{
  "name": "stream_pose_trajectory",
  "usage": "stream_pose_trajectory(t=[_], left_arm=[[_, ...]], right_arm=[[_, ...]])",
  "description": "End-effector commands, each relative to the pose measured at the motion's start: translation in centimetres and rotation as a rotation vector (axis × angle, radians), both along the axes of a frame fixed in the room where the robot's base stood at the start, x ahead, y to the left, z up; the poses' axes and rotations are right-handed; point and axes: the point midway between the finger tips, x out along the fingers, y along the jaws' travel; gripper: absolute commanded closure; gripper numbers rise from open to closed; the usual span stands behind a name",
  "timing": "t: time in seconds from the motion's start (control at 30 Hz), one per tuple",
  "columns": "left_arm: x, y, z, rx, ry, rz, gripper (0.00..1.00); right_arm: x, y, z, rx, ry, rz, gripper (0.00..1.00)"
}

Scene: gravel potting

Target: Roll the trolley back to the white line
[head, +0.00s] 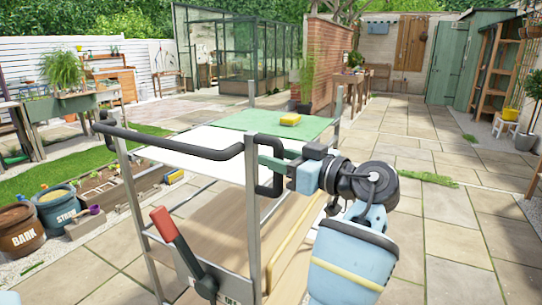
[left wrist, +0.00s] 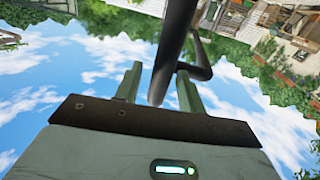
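The trolley (head: 252,210) stands in front of me, with metal posts, a wooden lower deck and a black tube handle (head: 170,140). A red-gripped lever (head: 170,228) rises at its near end. My left gripper (head: 272,158) is at the right end of the handle. In the left wrist view a dark bar (left wrist: 172,60) of the handle runs between the two green fingers of my left gripper (left wrist: 158,85). The fingers stand apart, with a gap beside the bar, so they look open around it. I cannot make out the white line for certain. My right gripper is not in view.
A green mat (head: 270,121) with a yellow block (head: 290,119) lies past the handle. Bark (head: 20,230) and stone (head: 58,207) tubs stand at the left. Paving (head: 460,225) is open at the right, with a grass tuft (head: 428,177) and a potted lemon tree (head: 535,95).

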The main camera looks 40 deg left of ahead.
Motion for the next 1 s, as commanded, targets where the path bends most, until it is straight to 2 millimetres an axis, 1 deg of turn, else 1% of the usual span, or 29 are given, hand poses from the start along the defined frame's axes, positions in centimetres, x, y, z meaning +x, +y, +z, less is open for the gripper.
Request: stream_pose_trajectory(t=[0.5, 0.8, 1.0], left_arm=[[0.01, -0.27, 0.02, 0.0, 0.0, 0.001, 0.61], [0.01, -0.25, 0.01, 0.0, 0.0, 0.001, 1.0], [0.01, -0.25, 0.01, 0.0, 0.0, 0.001, 1.0]], right_arm=[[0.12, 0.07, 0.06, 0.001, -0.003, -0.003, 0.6], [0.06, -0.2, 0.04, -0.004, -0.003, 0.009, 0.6], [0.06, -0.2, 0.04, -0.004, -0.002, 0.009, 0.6]])
